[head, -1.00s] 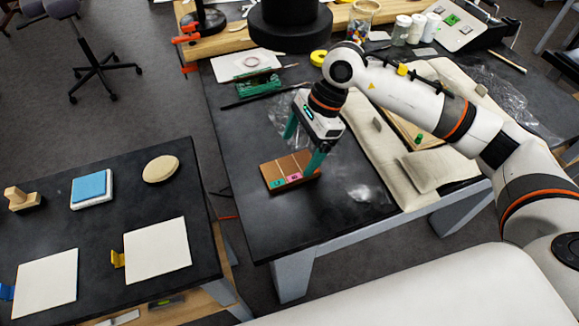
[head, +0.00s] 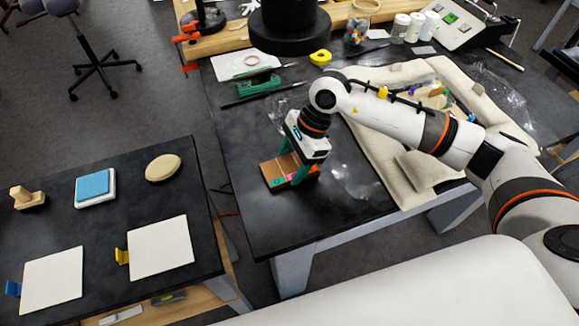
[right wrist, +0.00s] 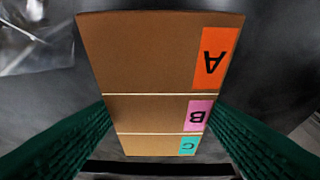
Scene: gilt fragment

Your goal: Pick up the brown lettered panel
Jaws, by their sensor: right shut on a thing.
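The brown lettered panel (head: 272,170) lies on the dark workbench near its left front edge. In the right wrist view the panel (right wrist: 150,55) fills the middle, with an orange A, a pink B and a teal C label down its right side and pale lines across it. My right gripper (head: 293,172) points down over the panel, its green fingers on either side of it. In the right wrist view the fingers (right wrist: 160,130) close on the panel's two sides near the B and C sections. My left gripper is not in view.
A green holder (head: 259,84) and a yellow tape roll (head: 320,57) lie behind on the bench. A beige padded cloth (head: 385,140) lies to the right. A lower table with white sheets (head: 160,247) stands to the left, across a gap.

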